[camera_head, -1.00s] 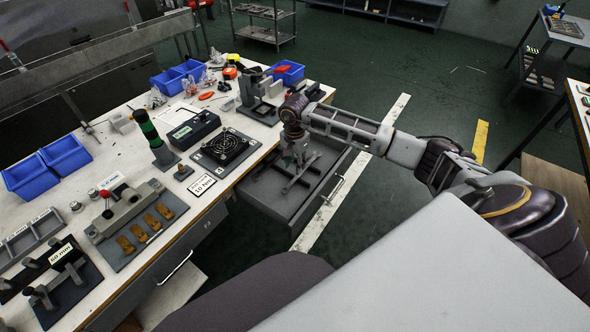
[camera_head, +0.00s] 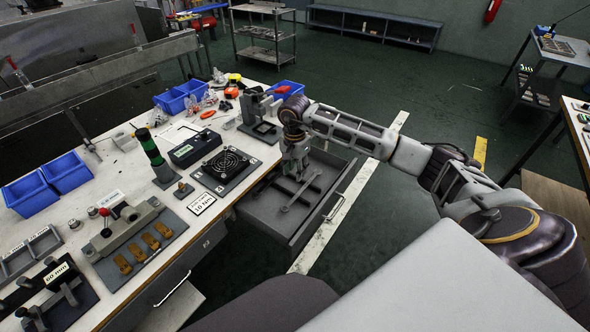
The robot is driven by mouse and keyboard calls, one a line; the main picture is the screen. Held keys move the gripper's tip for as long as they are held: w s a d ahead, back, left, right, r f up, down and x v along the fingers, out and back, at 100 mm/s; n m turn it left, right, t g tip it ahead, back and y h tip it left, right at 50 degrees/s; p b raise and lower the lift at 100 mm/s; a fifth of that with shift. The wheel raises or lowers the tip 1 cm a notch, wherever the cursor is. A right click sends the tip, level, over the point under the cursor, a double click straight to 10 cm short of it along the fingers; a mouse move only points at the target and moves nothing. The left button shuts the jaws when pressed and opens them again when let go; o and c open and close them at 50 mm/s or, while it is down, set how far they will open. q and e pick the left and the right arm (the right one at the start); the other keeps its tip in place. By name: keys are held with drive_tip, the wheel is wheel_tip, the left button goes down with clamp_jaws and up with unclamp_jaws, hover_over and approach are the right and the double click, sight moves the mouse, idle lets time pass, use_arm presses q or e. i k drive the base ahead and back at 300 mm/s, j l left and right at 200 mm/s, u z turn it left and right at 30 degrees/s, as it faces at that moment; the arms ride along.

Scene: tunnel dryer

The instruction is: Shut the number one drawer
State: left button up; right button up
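A grey drawer (camera_head: 270,212) stands pulled out from the right end of the white workbench, with a bar handle (camera_head: 335,208) on its front. Grey metal tools (camera_head: 300,193) lie inside it. Which number it bears is not readable. My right gripper (camera_head: 297,173) points down over the drawer's back part, near the bench edge. Its fingers are small and blend with the tools, so I cannot tell whether they are open or touch anything. My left gripper is out of view.
The workbench (camera_head: 120,165) carries blue bins (camera_head: 66,172), a black fan plate (camera_head: 226,165), a green-and-black cylinder (camera_head: 152,150) and fixtures. A second drawer front with a handle (camera_head: 172,290) is flush under the bench. Open floor lies right of the pulled-out drawer.

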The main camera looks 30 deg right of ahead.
sight(291, 230)
drive_tip(key=z, duration=1.4)
